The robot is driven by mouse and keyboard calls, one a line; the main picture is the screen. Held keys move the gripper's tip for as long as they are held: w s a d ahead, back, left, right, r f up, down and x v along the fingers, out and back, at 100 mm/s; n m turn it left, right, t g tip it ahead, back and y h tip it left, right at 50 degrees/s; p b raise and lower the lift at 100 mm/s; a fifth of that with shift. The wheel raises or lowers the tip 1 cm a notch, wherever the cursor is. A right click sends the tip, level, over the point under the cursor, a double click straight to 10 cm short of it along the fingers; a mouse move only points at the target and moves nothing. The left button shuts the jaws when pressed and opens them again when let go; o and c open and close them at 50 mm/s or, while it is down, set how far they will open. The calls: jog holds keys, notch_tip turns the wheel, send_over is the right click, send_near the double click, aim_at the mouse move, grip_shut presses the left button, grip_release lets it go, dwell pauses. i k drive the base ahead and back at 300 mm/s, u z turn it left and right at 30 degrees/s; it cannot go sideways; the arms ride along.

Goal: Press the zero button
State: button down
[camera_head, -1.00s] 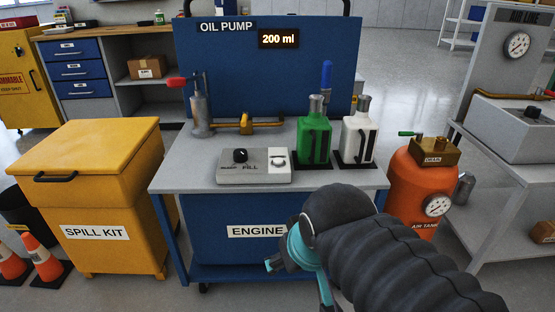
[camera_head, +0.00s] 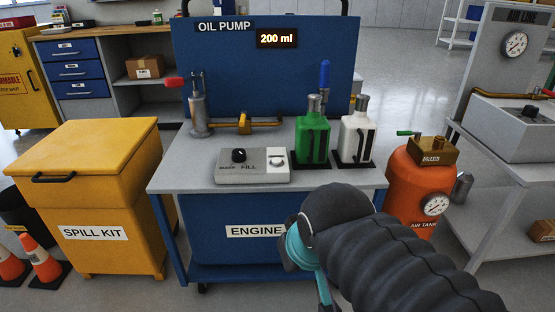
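A grey control box (camera_head: 252,168) sits on the bench top below the OIL PUMP panel. It has a black knob (camera_head: 238,156) on its left, lettering that reads FILL in the middle, and a pale round button (camera_head: 277,159) on a white plate at its right. I cannot read the word ZERO on it. The display (camera_head: 277,38) shows 200 ml. My gripper (camera_head: 300,250) is low in front of the bench, below and to the right of the box and apart from it.
A green bottle (camera_head: 313,138) and a white bottle (camera_head: 356,138) stand right of the box. A hand pump with a red handle (camera_head: 198,108) and brass pipe stands behind it. A yellow spill kit bin (camera_head: 95,160) is left; an orange air tank (camera_head: 415,185) is right.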

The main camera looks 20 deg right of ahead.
aim_at(276, 161)
jog(key=z, duration=1.2)
jog(key=k, duration=0.7)
jog(key=u, duration=1.1)
jog(key=i, duration=0.5)
jog(key=u, duration=0.05)
